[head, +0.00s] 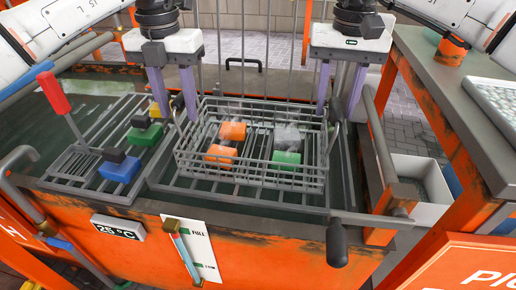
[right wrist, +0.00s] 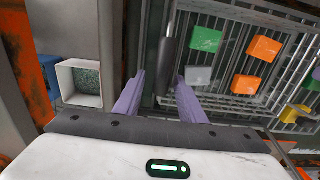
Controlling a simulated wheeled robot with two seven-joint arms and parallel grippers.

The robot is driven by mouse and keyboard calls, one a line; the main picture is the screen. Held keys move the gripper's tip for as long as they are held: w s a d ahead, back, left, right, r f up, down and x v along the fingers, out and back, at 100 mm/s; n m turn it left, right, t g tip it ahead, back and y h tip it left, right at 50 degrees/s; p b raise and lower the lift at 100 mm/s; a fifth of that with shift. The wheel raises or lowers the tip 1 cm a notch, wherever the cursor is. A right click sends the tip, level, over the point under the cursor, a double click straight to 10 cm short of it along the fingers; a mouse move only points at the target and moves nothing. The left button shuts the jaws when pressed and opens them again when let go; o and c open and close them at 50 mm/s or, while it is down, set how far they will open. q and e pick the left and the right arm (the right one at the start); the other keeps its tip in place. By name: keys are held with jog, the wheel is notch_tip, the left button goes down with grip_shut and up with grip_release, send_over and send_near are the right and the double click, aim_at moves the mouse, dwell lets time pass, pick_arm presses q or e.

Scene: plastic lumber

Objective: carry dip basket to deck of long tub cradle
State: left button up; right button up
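The wire dip basket (head: 250,145) sits level on a dark rack inside the long orange tub (head: 250,235). It holds two orange blocks, a green block and a pale grey block. In the right wrist view the basket (right wrist: 245,60) is at upper right. My left gripper (head: 174,112) is open above the basket's left end, near its dark left handle (head: 178,102). My right gripper (head: 327,108) is open over the right end. In the right wrist view, a dark handle (right wrist: 167,56) appears between its spread fingertips (right wrist: 160,78); contact cannot be told. I cannot identify the cradle deck with certainty.
A barred rack (head: 85,155) left of the basket carries blue, green, black and yellow blocks. A red-handled lever (head: 53,92) rises there. A dark-topped orange bench (head: 440,90) stands at right, with a white bin (head: 420,180) beside it.

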pick_arm(q)
notch_tip(320, 180, up, 11)
pick_arm(e)
jog(key=shift+a+r, duration=0.1)
jog(key=shift+r, duration=0.05)
pick_arm(q)
jog(key=shift+r, duration=0.5)
pick_arm(e)
notch_tip(320, 180, up, 12)
pick_arm(q)
jog(key=shift+f, duration=0.1)
pick_arm(e)
jog(key=shift+s+f, duration=0.1)
jog(key=shift+f, duration=0.1)
dwell(0.4)
